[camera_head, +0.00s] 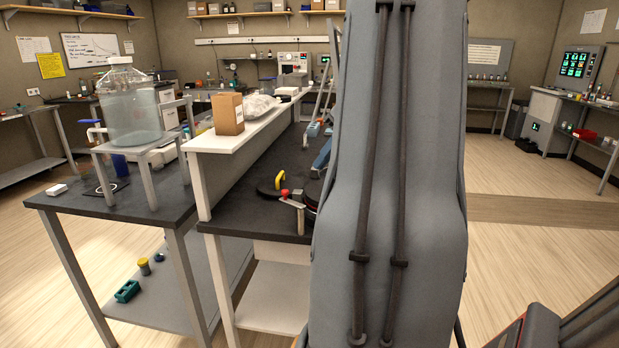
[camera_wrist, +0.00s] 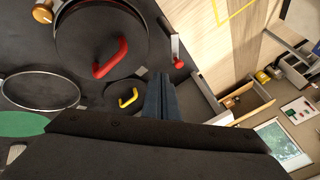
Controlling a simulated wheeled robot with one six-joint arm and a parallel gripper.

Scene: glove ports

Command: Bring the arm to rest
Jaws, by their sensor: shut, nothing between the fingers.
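My gripper (camera_wrist: 165,82) shows in the wrist view, its dark fingers together with nothing between them. It hangs over the dark bench (camera_wrist: 32,30), beside a round black cover with a red handle (camera_wrist: 121,57) and a smaller one with a yellow handle (camera_wrist: 128,98). A pale lever with a red knob (camera_wrist: 179,64) is just beyond the fingertips. I cannot tell the height above the bench. In the head view my grey arm fills the middle and hides much of the bench; the gripper cannot be made out there.
A metal ring (camera_wrist: 40,91) and a green disc (camera_wrist: 20,124) lie at the left of the wrist view. The head view shows a white raised shelf (camera_head: 240,135) with a cardboard box (camera_head: 228,113), and a large clear carboy (camera_head: 130,105). Open floor (camera_head: 520,250) lies to the right.

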